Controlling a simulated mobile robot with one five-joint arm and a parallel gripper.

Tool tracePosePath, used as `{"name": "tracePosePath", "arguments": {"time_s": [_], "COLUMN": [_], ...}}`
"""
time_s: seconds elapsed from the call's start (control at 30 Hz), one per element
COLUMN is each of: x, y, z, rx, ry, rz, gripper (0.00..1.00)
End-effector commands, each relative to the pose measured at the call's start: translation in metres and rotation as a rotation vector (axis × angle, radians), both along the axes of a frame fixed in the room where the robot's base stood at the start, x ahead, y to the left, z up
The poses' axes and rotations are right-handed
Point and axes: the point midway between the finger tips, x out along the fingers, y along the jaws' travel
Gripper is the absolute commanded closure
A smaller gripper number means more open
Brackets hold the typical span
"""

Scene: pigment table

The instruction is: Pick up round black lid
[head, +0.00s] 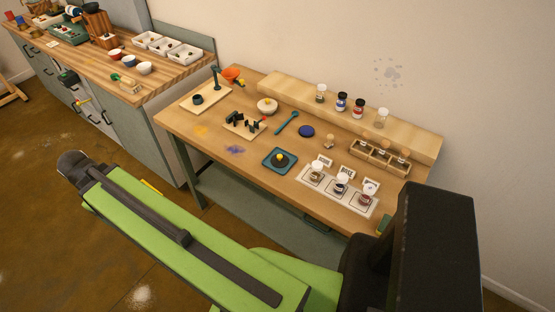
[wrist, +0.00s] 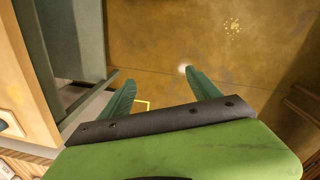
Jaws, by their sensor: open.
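No plainly black loose lid can be made out for certain. A dark round piece with a yellow knob (head: 281,158) sits on a teal square tray (head: 269,165) near the front middle of the wooden table. A round dark-blue disc (head: 306,131) lies flat behind it, to the right. Several jars at the back and right have dark caps. My gripper (wrist: 159,76) shows in the wrist view with its two green fingers apart and nothing between them. It is over the brown floor, away from these things.
The wooden table (head: 222,158) holds a teal spatula (head: 288,123), a white board with jars (head: 325,187), a wooden jar rack (head: 377,158) and a raised back shelf (head: 293,93). A counter with white trays (head: 167,47) stands left. Bare wood lies around the blue disc.

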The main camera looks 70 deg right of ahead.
Motion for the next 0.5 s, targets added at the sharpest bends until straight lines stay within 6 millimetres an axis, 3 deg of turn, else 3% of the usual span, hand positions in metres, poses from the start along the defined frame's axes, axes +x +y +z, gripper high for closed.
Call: {"name": "tracePosePath", "arguments": {"time_s": [0.03,0.1,0.17,0.2,0.3,0.4,0.5], "x": [-0.008,-0.032,-0.06,-0.083,-0.147,-0.208,-0.254], "y": [-0.056,-0.131,-0.192,-0.23,-0.311,-0.367,-0.399], "z": [0.012,0.021,0.029,0.035,0.048,0.058,0.064], "rx": [-0.026,-0.062,-0.086,-0.096,-0.102,-0.088,-0.067], "ry": [0.018,0.058,0.101,0.134,0.219,0.291,0.342], "rz": [0.019,0.081,0.135,0.169,0.253,0.323,0.372], "gripper": [0.26,0.26,0.26,0.26,0.26,0.26,0.26]}}
